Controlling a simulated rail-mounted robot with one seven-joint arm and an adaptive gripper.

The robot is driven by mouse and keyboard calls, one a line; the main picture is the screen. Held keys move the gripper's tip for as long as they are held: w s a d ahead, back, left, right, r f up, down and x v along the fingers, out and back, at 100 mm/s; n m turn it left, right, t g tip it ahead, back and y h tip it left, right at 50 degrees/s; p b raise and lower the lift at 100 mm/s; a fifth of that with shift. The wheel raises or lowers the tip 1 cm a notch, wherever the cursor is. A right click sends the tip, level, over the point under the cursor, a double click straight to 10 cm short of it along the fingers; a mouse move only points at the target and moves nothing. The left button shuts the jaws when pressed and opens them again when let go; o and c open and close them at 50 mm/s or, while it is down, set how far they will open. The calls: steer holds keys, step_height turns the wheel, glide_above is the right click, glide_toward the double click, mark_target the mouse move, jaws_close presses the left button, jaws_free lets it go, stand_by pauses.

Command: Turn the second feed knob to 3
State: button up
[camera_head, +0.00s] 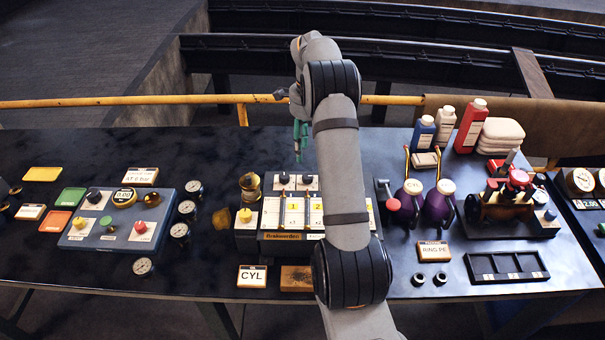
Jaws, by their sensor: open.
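A grey block with white plates (271,213) stands in the middle of the bench, partly hidden behind my arm. Two small dark knobs sit at its back edge, a left one (284,177) and a right one (307,179). Below them are yellow-marked plates that look numbered 1 and 2. I cannot tell for sure which knob is the second feed knob, and I cannot read its setting. My gripper (300,142) has green fingers, is open and empty, and hangs behind the block, apart from the knobs.
A blue control box (90,239) with several coloured knobs stands left, with round gauges beside it. A red-topped lever (393,204) and purple oil cans (409,200) stand right of my arm. Bottles (470,125) are at the back right. Bare bench lies left of my gripper.

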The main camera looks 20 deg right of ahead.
mark_target(307, 176)
step_height(307, 176, down, 10)
steer(key=shift+a+f+p, duration=0.15)
steer(key=shift+p, duration=1)
steer(key=shift+c, duration=0.8)
jaws_close()
steer(key=shift+b, duration=0.3)
steer(key=n+b, duration=0.1)
steer(key=n, duration=0.2)
steer(key=shift+f+b, duration=0.1)
steer(key=shift+b, duration=0.2)
steer(key=n+b, duration=0.1)
steer(key=n, duration=0.5)
steer(key=shift+o, duration=0.6)
jaws_free()
